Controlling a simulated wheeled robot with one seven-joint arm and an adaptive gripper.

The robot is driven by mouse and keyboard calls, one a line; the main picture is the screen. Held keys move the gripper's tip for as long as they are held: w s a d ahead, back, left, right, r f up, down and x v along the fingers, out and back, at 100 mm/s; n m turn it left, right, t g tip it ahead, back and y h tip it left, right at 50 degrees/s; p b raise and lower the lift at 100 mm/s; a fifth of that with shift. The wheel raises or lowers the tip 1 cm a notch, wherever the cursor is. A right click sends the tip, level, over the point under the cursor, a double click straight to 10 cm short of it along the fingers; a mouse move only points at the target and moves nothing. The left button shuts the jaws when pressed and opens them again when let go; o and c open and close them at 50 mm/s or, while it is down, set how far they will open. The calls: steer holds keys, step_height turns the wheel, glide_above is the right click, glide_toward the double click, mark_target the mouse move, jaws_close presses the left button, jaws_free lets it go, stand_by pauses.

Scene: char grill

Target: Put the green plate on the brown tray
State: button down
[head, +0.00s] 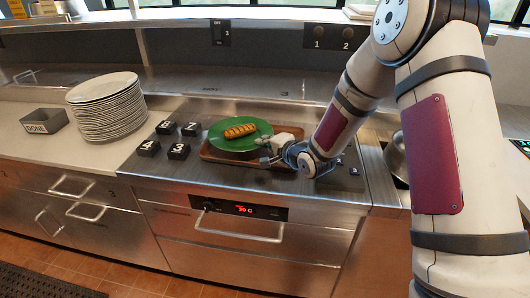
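The green plate (226,143) lies over the brown tray (209,156) on the steel counter and hides most of it. The tray's front rim shows below the plate. A browned sausage-like food item (240,130) with grill marks lies on the plate. My gripper (264,151) is at the right front edge of the plate, over the right part of the tray. Its fingers are small in the view. I cannot tell whether they are closed on the plate's rim, or whether the plate rests fully on the tray.
Number blocks (165,127) stand left of the tray. A tall stack of white plates (106,108) and a grey "DONE" block (44,121) stand on the left counter. A metal pot (396,158) is at the right. A steel ledge rises behind. The counter's front edge is close to the tray.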

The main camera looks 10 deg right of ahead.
steer(key=shift+f, duration=1.65)
steer(key=shift+f, duration=0.2)
steer(key=c, duration=2.1)
jaws_free()
